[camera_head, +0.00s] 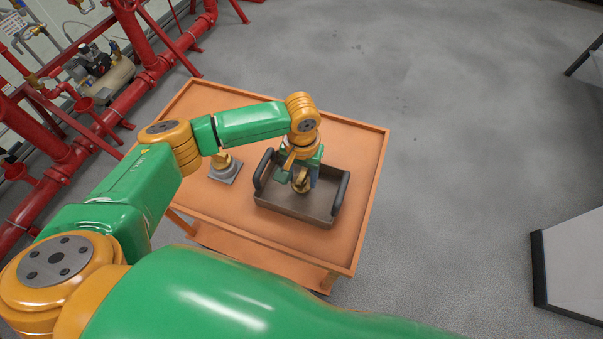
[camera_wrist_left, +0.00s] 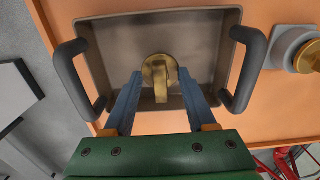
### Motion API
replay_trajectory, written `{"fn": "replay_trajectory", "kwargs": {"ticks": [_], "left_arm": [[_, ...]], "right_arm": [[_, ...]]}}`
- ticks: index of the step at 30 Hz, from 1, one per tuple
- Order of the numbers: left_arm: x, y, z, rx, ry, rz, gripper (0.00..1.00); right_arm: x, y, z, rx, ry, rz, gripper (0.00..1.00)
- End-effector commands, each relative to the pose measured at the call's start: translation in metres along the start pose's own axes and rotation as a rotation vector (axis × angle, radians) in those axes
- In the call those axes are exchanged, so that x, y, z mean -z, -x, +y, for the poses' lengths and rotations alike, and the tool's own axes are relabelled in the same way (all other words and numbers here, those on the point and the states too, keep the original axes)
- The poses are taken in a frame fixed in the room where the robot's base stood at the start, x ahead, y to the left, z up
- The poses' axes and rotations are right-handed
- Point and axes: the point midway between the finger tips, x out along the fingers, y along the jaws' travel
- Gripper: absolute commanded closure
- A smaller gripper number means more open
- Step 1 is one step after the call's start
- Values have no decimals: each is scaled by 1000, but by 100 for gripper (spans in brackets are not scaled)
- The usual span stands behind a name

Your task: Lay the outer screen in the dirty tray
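The tray (camera_wrist_left: 112,62) is a grey-brown open box with two dark handles on the orange table. In the head view the tray (camera_head: 318,213) is near the table's right side. A brass piece with a round head and a narrow stem (camera_wrist_left: 160,70), seemingly the outer screen, is inside the tray's outline; it also shows in the head view (camera_head: 301,182). My left gripper (camera_wrist_left: 160,76) points down into the tray. Its two blue fingers stand apart, one on each side of the brass piece, with no clear grip on it. Whether the piece rests on the tray floor is hard to tell. My right gripper is not seen.
A brass fitting on a grey square base (camera_head: 225,171) stands left of the tray; it shows at the wrist view's right edge (camera_wrist_left: 306,56). The table (camera_head: 355,150) has bare room behind the tray. Red pipes (camera_head: 150,62) run along the wall at left.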

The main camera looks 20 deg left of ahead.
Motion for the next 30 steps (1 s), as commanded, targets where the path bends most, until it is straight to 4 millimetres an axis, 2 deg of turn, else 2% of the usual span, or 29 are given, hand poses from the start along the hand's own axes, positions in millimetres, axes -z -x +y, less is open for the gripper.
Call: {"fn": "replay_trajectory", "kwargs": {"ticks": [9, 11, 18, 21, 25, 30], "left_arm": [[1, 6, 0, 0, 1, 2, 44], [1, 17, 0, -1, 0, 4, 44], [1, 83, 0, -1, 0, 5, 44], [1, 105, 0, -2, 1, 5, 44], [1, 120, 0, 0, 1, 1, 44], [0, 123, 0, -1, 1, -1, 44]], "right_arm": [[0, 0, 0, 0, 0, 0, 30], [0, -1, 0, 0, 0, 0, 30], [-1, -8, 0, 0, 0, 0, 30], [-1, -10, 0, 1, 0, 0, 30], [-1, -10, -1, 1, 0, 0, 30], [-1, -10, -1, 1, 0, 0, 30]]}}
